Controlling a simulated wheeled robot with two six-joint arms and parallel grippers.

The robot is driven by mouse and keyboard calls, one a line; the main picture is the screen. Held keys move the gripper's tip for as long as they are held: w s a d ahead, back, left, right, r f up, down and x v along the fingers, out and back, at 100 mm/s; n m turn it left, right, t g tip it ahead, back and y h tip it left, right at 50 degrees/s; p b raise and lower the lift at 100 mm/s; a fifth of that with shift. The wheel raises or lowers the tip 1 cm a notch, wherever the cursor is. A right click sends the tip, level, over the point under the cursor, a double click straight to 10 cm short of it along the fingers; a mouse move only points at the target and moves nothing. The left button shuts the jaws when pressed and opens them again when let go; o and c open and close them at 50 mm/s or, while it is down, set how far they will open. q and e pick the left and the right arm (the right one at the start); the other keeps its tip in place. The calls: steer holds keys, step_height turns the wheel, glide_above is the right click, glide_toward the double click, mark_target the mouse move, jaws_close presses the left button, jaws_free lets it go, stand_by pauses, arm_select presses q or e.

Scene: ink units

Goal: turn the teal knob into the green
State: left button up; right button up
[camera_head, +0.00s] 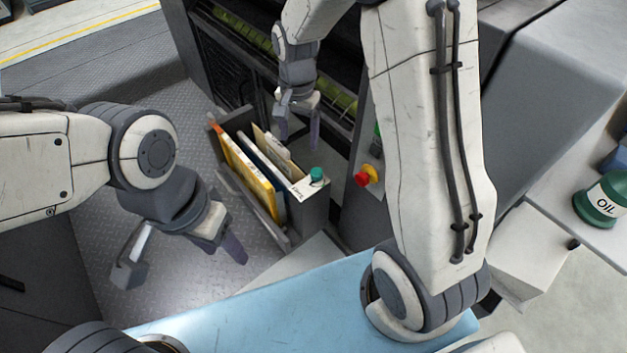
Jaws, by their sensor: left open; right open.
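The small teal knob (316,174) sits on the top near end of a grey holder, beside a small white label with dark marks (303,189). No green zone can be made out on the label at this size. My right gripper (298,138) is open and empty. Its fingers point down just beyond the knob in the picture, apart from it, over the far side of the holder. My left gripper (182,264) is open and empty, low on the left and well away from the knob.
The grey holder (318,208) carries yellow and white upright boards (250,173). Metal floor (150,75) is clear at upper left.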

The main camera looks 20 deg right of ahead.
mark_target(316, 172)
steer(key=w+d+f+m+b, duration=0.1)
steer(key=d+f+b, duration=0.1)
steer(key=f, duration=0.4)
steer(key=w+d+f+m+b, duration=0.1)
steer(key=f+b, duration=0.1)
steer(key=f, duration=0.5)
steer(key=w+d+f+m+b, duration=0.1)
steer(key=d+f+b, duration=0.1)
steer(key=f, duration=0.4)
steer(key=shift+w+d+f+m+b, duration=0.25)
steer(key=shift+d+f+m+b, duration=0.05)
steer(key=shift+d+b, duration=0.05)
arm_select(q)
step_height(316, 172, down, 9)
steer(key=shift+r, duration=0.1)
steer(key=shift+r, duration=0.1)
arm_select(e)
jaws_close()
